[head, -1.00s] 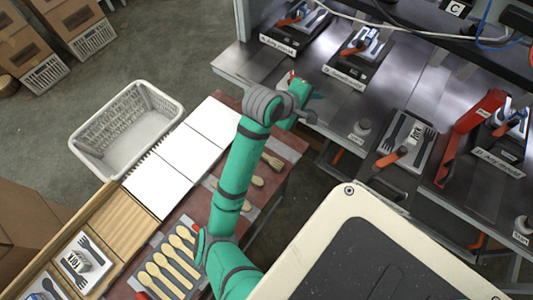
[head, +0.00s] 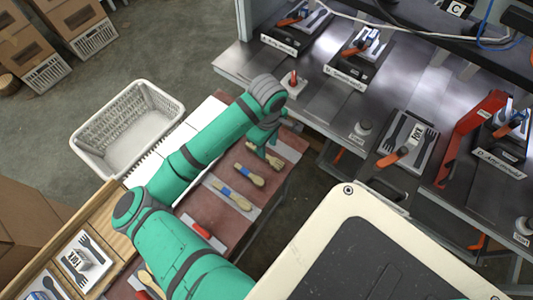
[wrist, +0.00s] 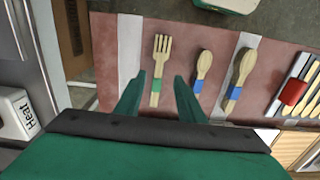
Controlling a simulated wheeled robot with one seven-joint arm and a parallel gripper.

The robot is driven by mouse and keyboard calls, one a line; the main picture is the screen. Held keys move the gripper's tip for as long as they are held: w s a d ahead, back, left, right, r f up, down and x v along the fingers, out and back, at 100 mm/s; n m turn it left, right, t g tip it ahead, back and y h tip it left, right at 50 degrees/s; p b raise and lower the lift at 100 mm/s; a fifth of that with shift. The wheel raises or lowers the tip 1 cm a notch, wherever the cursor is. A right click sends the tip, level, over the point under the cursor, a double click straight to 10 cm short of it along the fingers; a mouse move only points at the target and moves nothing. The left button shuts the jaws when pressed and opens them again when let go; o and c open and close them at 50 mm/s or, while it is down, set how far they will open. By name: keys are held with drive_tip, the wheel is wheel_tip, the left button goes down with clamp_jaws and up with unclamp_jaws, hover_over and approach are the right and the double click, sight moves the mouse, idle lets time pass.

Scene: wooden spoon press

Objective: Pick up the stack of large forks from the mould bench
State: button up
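The large wooden forks (wrist: 157,70), bound with a green band, lie on the reddish-brown bench top (wrist: 112,60) with tines pointing away in the wrist view. How many forks are stacked cannot be told. In the head view the forks (head: 276,162) are partly hidden by my gripper (head: 266,145). In the wrist view my gripper (wrist: 157,97) is open and empty, its green fingers on either side of the forks' handle line. The gap between fingers and forks in height is unclear.
Two blue-banded spoon bundles (wrist: 202,68) (wrist: 238,80) lie to the right of the forks, and a red-banded bundle (wrist: 296,92) lies farther right. A metal bench (head: 320,100) with press moulds is close by. A white basket (head: 128,128) stands beyond white boards (head: 165,158).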

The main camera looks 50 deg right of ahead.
sight(267, 156)
drive_tip(key=shift+w+f, duration=0.15)
drive_tip(key=shift+f, duration=1.55)
drive_tip(key=shift+w+f, duration=0.15)
drive_tip(key=shift+f, duration=1.5)
drive_tip(key=shift+s, duration=0.1)
clamp_jaws()
